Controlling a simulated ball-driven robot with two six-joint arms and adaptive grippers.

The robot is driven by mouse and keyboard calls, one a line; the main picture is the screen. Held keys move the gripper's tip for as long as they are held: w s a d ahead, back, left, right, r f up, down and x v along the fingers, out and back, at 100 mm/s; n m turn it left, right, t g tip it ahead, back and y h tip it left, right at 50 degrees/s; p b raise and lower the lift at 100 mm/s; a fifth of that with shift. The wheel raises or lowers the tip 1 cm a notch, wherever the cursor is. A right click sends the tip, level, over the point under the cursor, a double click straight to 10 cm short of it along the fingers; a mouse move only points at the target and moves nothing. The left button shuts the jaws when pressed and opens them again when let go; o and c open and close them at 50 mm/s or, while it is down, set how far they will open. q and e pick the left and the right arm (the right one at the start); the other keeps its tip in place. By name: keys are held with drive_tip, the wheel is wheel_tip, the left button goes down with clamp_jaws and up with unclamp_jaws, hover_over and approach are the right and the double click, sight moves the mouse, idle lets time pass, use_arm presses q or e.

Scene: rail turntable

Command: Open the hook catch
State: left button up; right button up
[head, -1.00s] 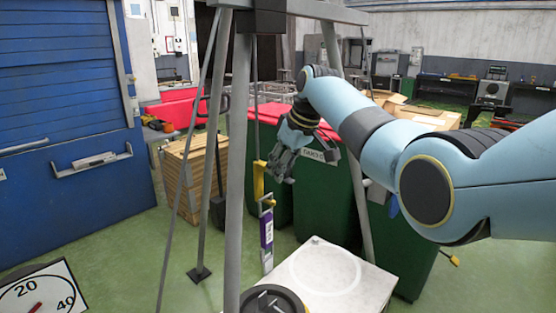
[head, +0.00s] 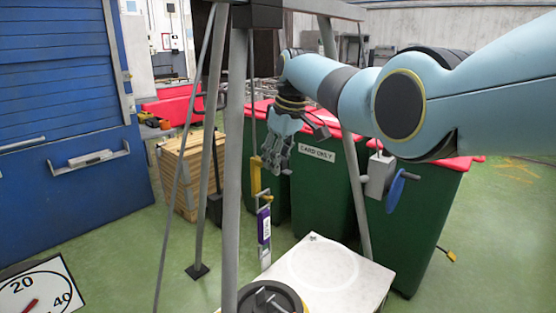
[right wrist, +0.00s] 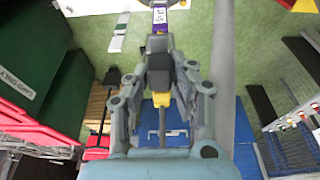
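The hook catch is a tall, narrow fitting with a yellow upper part (head: 257,176) and a purple label (head: 264,226) below it, beside the grey frame leg. My right gripper (head: 274,164) is just right of the yellow part in the head view, fingers pointing down. In the right wrist view, yellow (right wrist: 161,99) shows between the finger links of my right gripper (right wrist: 168,65), and the purple label (right wrist: 160,15) is at the top. The fingertips lean inward. Whether they touch the catch or are apart is unclear. My left gripper is out of view.
Grey frame legs (head: 232,170) stand close to the catch. Green bins (head: 325,190) with red lids are behind my right arm. A white-topped box (head: 345,277) and a dial (head: 38,290) are in front. Green floor is open at left.

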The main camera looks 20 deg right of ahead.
sight(287, 171)
drive_tip(key=o, duration=0.4)
drive_tip(key=shift+o, duration=0.2)
drive_tip(key=v, duration=1.2)
drive_tip(key=shift+a, duration=0.1)
